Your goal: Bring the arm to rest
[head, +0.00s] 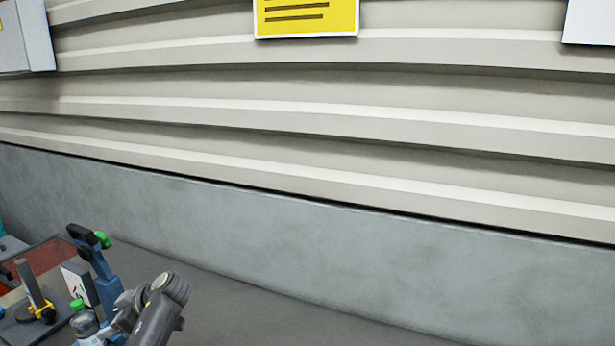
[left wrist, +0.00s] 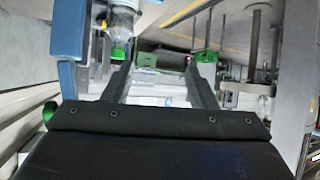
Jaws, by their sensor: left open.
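My left arm shows at the bottom left of the head view, with the left gripper (head: 112,326) partly hidden by its own wrist. In the left wrist view the two fingers of the left gripper (left wrist: 164,72) stand apart with nothing held between them. A clear bottle with a green cap (head: 81,318) is beside the gripper in the head view. In the wrist view the bottle (left wrist: 122,22) appears upside down, near one fingertip; I cannot tell whether they touch. My right gripper is not in view.
A blue post with a green knob (head: 103,240) and a white plate (head: 78,284) stand behind the bottle. A dark stand with a yellow part (head: 42,310) is at the far left. Bare grey surface (head: 270,315) lies to the right, below a grey wall (head: 330,240).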

